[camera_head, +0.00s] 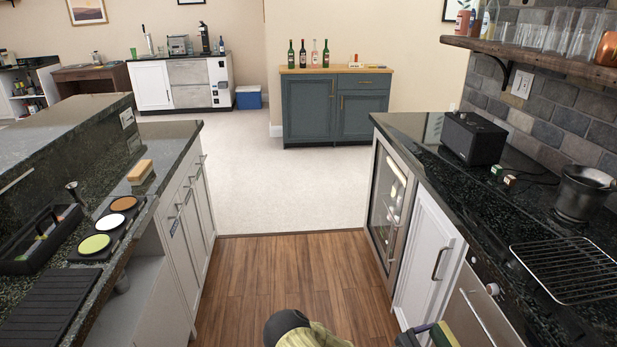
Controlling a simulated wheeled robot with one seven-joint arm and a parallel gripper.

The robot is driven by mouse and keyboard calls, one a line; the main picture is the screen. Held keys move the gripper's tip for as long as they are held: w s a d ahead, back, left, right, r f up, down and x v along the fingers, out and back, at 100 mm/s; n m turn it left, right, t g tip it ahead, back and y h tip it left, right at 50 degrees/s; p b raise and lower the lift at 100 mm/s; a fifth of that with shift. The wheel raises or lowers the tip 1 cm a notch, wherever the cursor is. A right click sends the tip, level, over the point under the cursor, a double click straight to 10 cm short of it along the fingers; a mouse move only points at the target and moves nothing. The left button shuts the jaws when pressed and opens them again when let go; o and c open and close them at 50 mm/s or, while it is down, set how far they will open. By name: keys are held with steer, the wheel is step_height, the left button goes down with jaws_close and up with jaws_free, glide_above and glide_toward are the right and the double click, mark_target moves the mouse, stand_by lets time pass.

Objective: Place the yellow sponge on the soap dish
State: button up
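Small yellowish and white items (355,65) sit on the far teal cabinet, too small to identify. Parts of my arm show at the bottom edge, low over the floor.
Dark stone counters (178,140) line both sides of a clear wood-floored aisle (290,265). The left counter holds three round colored pads and a black caddy (40,240). The right one holds a black box (473,138), a pot (582,195) and a wire rack (568,268).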

steer(key=w+a+r+n+t+y, duration=0.5)
steer(key=w+a+n+t+y, duration=0.15)
steer(key=a+t, duration=0.2)
steer(key=w+a+f+n+t+y, duration=0.2)
steer(key=a+n+t+y, duration=0.3)
steer(key=a+n+y, duration=0.5)
steer(key=s+a+r+m+p, duration=0.1)
steer(key=s+r+p, duration=0.1)
steer(key=r+p, duration=0.5)
steer(key=s+a+r+p, duration=0.1)
steer(key=s+r+p, duration=0.1)
steer(key=r+p, duration=0.5)
step_height(320, 180, up, 2)
steer(key=shift+s+a+r+m+y, duration=0.1)
steer(key=shift+s+a+m+y, duration=0.15)
steer(key=shift+s+m+y, duration=0.15)
steer(key=shift+w+a+g, duration=0.1)
steer(key=shift+w+g, duration=0.05)
steer(key=shift+g, duration=0.1)
